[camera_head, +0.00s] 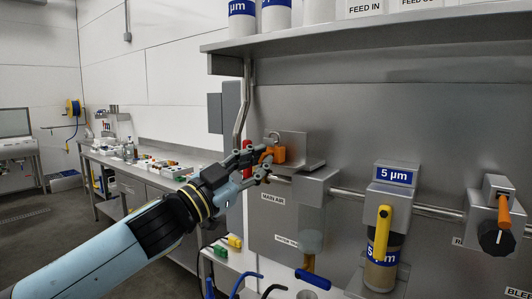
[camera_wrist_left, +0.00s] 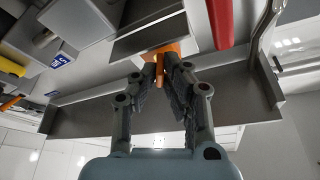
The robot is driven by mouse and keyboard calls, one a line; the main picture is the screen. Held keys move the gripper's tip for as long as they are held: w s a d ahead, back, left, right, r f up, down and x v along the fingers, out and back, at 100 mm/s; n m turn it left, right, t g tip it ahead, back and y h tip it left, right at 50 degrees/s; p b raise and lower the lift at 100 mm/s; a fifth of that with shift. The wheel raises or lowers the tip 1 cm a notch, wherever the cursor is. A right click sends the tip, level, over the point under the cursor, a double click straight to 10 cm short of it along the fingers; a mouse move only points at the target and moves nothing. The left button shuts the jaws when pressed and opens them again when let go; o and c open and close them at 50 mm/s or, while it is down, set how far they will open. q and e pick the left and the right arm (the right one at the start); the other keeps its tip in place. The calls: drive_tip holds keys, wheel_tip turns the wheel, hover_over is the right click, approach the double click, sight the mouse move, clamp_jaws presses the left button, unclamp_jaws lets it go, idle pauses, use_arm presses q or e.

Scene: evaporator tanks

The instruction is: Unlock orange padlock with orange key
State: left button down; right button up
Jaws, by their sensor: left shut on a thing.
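The orange padlock (camera_head: 279,154) hangs by a grey shackle at a metal bracket on the steel panel in the head view. Its orange body also shows in the left wrist view (camera_wrist_left: 172,47), beyond my fingertips. My left gripper (camera_head: 263,161) is close in front of the padlock, on its left side. In the left wrist view the gripper (camera_wrist_left: 161,72) is shut on the narrow orange key (camera_wrist_left: 160,78), which points toward the padlock. I cannot tell whether the key is inside the keyway. The fingers hide most of the key. My right gripper is not in view.
A yellow-handled valve (camera_head: 383,230) and an orange-handled valve (camera_head: 504,211) stand to the right along the pipe. A red object (camera_head: 246,145) is just behind my left gripper. A shelf (camera_head: 370,32) runs above. A cluttered bench (camera_head: 134,168) stands at the left.

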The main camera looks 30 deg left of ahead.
use_arm(q)
drive_tip(key=m+p, duration=0.1)
drive_tip(key=m, duration=0.1)
drive_tip(key=m+g+h+p, duration=0.1)
drive_tip(key=m, duration=0.1)
drive_tip(key=shift+a+r+m+h, duration=0.1)
drive_tip(key=shift+m+h, duration=0.2)
drive_tip(key=shift+m, duration=0.1)
drive_tip(key=shift+r+m+g+h, duration=0.15)
drive_tip(key=shift+m+g, duration=0.4)
drive_tip(key=shift+m, duration=0.8)
drive_tip(key=shift+f+m+g+h, duration=0.1)
drive_tip(key=shift+m+g+h, duration=0.3)
drive_tip(key=shift+m, duration=0.95)
drive_tip(key=shift+g, duration=0.25)
